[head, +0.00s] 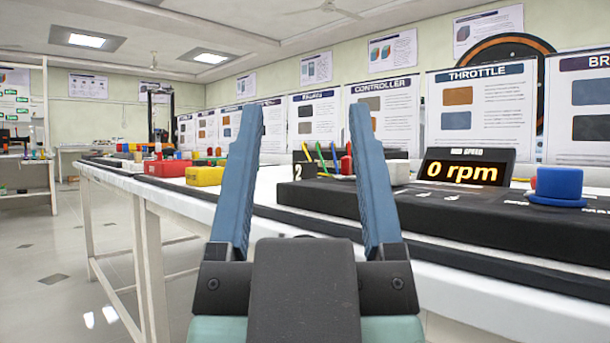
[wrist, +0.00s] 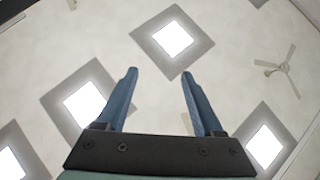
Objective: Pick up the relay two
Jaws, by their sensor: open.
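My gripper (head: 304,106) is raised in front of the bench in the head view, its two blue fingers spread apart with nothing between them. It also shows open and empty in the wrist view (wrist: 160,73), against the ceiling. A small dark block marked "2" (head: 303,168) stands on the bench, seen between the fingers and beyond them. Colored wires (head: 321,157) and a red part (head: 347,165) are just right of it. A pale block (head: 396,173) sits right of the right finger. I cannot tell which of these parts is relay two.
A white bench (head: 150,190) runs along the right side. On it are yellow (head: 205,176) and red (head: 167,168) blocks, a black panel (head: 470,213), an rpm display (head: 465,170) and a blue knob (head: 559,184). Posters stand behind. The floor (head: 50,265) at left is open.

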